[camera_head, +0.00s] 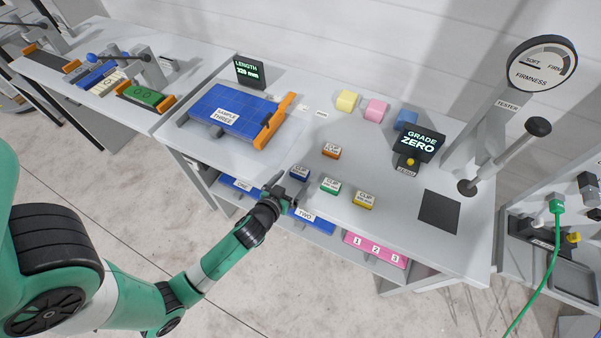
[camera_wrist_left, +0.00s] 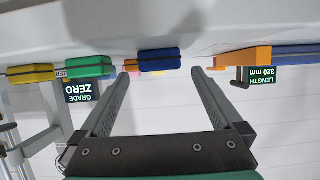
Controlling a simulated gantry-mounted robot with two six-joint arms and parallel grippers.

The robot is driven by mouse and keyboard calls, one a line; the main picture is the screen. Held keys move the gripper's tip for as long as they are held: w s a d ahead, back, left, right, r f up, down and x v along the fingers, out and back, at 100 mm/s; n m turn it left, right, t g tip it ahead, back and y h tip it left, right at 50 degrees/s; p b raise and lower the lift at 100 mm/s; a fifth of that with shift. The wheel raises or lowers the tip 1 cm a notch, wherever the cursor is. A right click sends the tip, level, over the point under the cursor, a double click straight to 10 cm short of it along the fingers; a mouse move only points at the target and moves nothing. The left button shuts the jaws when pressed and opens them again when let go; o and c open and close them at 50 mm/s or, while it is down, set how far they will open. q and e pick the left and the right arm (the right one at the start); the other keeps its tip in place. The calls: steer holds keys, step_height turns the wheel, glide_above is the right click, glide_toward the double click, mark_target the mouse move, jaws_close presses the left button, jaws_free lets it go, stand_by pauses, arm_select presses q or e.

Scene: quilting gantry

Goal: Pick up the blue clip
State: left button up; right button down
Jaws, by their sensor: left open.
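The blue clip (camera_head: 299,174) lies on the grey bench top near its front edge, with a label on top. In the left wrist view, which shows the scene upside down, the blue clip (camera_wrist_left: 159,61) sits just beyond and between the fingertips. My left gripper (camera_head: 288,190) is at the bench's front edge, just in front of the blue clip. In the left wrist view my left gripper (camera_wrist_left: 160,71) is open, with nothing between its fingers. My right gripper is in neither view.
An orange clip (camera_head: 331,151) lies behind the blue one, a green clip (camera_head: 330,186) and a yellow clip (camera_head: 363,200) to its right. A blue sample board (camera_head: 228,107) with an orange bar (camera_head: 275,121) stands back left. A dark pad (camera_head: 438,211) lies at right.

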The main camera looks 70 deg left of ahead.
mark_target(300, 170)
arm_select(q)
steer(key=x, duration=0.6)
steer(key=shift+b, duration=0.3)
steer(key=shift+d, duration=0.1)
steer(key=c, duration=1.3)
steer(key=shift+r, duration=0.15)
steer(key=shift+r, duration=0.3)
step_height(300, 170, up, 3)
steer(key=shift+f+p, duration=0.15)
steer(key=shift+p, duration=0.7)
steer(key=shift+s+d+r+p, duration=0.65)
steer(key=shift+s+d+r, duration=0.85)
steer(key=shift+d, duration=0.4)
steer(key=shift+s+d+r+p, duration=0.7)
steer(key=shift+s+d+r, duration=0.6)
steer(key=shift+d+r, duration=0.5)
steer(key=shift+s+d+r+p, duration=0.65)
steer(key=shift+s+d+r, duration=0.8)
steer(key=shift+d, duration=0.5)
